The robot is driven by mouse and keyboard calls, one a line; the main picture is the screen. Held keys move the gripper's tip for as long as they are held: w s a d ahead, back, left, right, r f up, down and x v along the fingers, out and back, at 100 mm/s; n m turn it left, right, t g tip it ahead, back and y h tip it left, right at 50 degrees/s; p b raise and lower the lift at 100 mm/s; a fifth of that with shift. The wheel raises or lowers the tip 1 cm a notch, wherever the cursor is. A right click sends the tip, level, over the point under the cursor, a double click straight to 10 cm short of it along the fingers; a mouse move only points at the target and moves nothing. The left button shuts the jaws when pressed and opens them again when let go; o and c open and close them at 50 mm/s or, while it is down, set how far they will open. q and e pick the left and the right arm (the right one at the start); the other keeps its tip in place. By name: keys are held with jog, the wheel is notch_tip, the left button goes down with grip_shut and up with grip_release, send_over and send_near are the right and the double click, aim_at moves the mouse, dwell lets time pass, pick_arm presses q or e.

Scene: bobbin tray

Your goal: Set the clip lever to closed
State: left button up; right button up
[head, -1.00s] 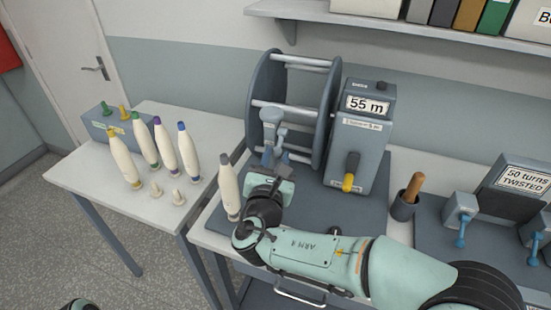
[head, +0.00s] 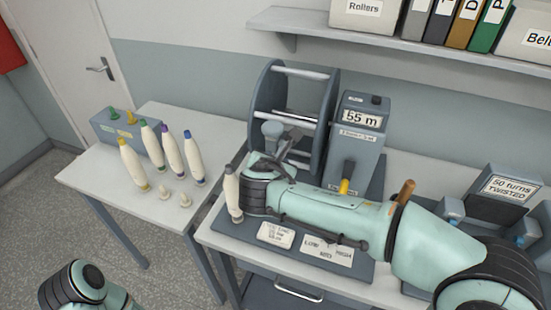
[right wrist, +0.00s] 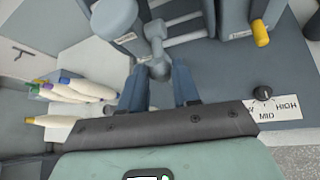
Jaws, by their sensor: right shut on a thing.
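The grey clip lever (right wrist: 155,35), a rod with a rounded end, shows in the right wrist view in front of the reel. Its rounded end lies between the two blue fingers of my right gripper (right wrist: 160,78), which is shut on it. In the head view the clip's grey top (head: 272,130) shows at the front of the large reel (head: 325,125). I cannot read any open or closed marking. My left gripper is out of view; only part of my left arm shows at lower left.
The counter box (head: 358,130) reading 55 m, with a yellow-tipped lever (head: 346,184), stands right of the reel. A pale bobbin (head: 232,195) stands close left of my right wrist. Several bobbins stand on the left table (head: 105,185). A dial (right wrist: 263,93) shows in the wrist view.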

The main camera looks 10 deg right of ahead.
aim_at(279, 138)
jog(key=r+g+y, duration=0.2)
jog(key=g, duration=0.1)
jog(key=shift+w+d+r+m, duration=0.2)
jog(key=shift+w+m, duration=0.1)
jog(key=shift+w, duration=0.05)
jog(key=shift+w+d+r+g+y, duration=0.25)
jog(key=shift+r+g+y, duration=0.2)
jog(key=shift+g, duration=0.35)
jog(key=shift+w+d+r+g+y, duration=0.1)
jog(key=shift+w+r+g+y, duration=0.15)
jog(key=shift+r+g+y, duration=0.4)
jog(key=shift+w+d+r+g+y, duration=0.15)
jog(key=shift+w+d+g+y, duration=0.2)
jog(key=shift+g, duration=0.6)
jog(key=shift+a, duration=0.15)
jog(key=o, duration=1)
jog(key=shift+o, duration=0.2)
jog(key=shift+s+r, duration=0.1)
